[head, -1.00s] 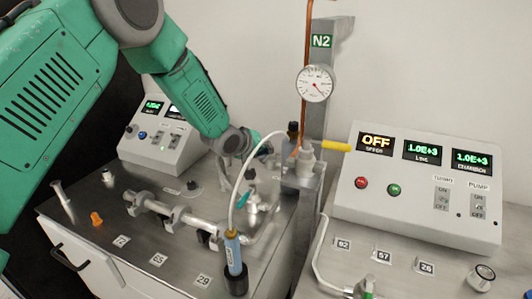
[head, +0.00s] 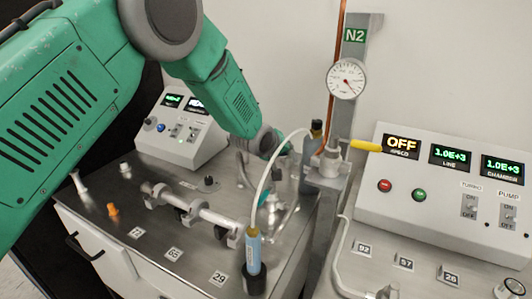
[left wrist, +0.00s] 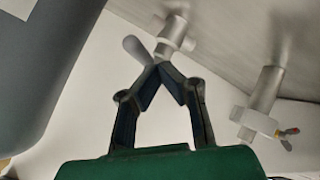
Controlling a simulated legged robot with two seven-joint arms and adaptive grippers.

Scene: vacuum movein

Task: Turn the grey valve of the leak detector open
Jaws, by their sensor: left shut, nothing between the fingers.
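In the left wrist view a grey valve handle (left wrist: 135,49) sticks out from a pale metal fitting (left wrist: 174,32). My left gripper (left wrist: 158,66) is shut and empty, its two fingertips together right beside the handle and fitting. I cannot tell whether they touch it. In the head view my left arm reaches over the steel bench from the left. Its gripper (head: 277,148) is small and blurred behind the white hose, and the grey valve cannot be made out there. My right gripper is in no view.
In the head view a gauge (head: 346,79) on a post, a yellow handle (head: 366,146), a blue cylinder (head: 253,250) and a control console (head: 440,195) stand around the bench.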

